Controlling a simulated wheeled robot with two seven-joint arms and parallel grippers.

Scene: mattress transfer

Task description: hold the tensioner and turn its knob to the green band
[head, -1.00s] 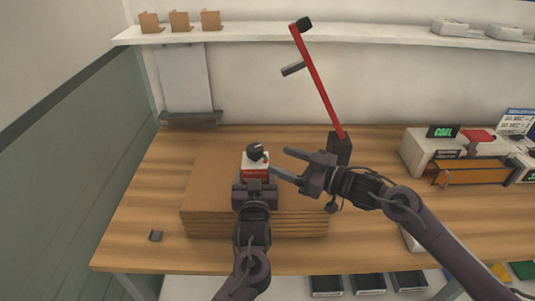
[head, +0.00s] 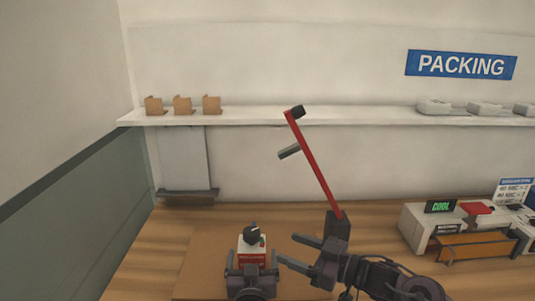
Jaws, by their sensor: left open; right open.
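The tensioner (head: 251,257) is a small red and white block with a dark knob (head: 252,235) on top. It stands on the brown cardboard stack (head: 199,258). My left gripper (head: 251,262) is open, with its fingers at the near sides of the tensioner's body; whether they touch it I cannot tell. My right gripper (head: 293,252) is open and empty to the right of the tensioner, its fingers pointing left, apart from the knob. The green band is too small to make out clearly.
A red lever arm on a black base (head: 338,226) rises behind my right gripper. A grey and orange machine (head: 470,244) stands at the right. A white shelf (head: 330,117) with small cardboard pieces runs along the wall. The wooden table (head: 150,255) is clear at left.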

